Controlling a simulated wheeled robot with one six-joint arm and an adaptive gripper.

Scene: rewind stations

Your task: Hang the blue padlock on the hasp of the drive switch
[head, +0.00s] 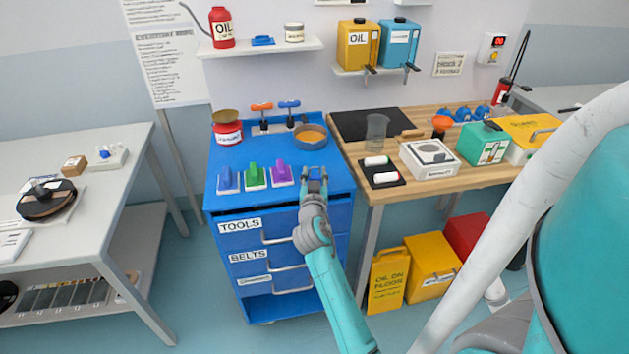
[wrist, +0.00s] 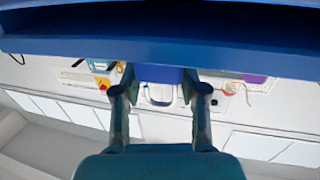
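My gripper (head: 314,172) is over the right front part of the blue cart top in the head view, right of the purple item. In the wrist view its two fingers (wrist: 160,78) stand apart with a blue block between their tips. The block looks like the body of the blue padlock (wrist: 160,73), with a pale loop like a shackle beside it. The fingers appear to press on its sides. In the head view the padlock is small and mostly hidden by the gripper. I cannot make out a drive switch with a hasp for certain.
The blue cart (head: 225,157) holds blue (head: 228,181), green (head: 254,176) and purple (head: 282,174) items, a red tin (head: 228,133) and a round bowl (head: 311,137). A wooden bench (head: 400,194) stands at right, a grey table (head: 110,190) at left. A control box (head: 493,48) is on the wall.

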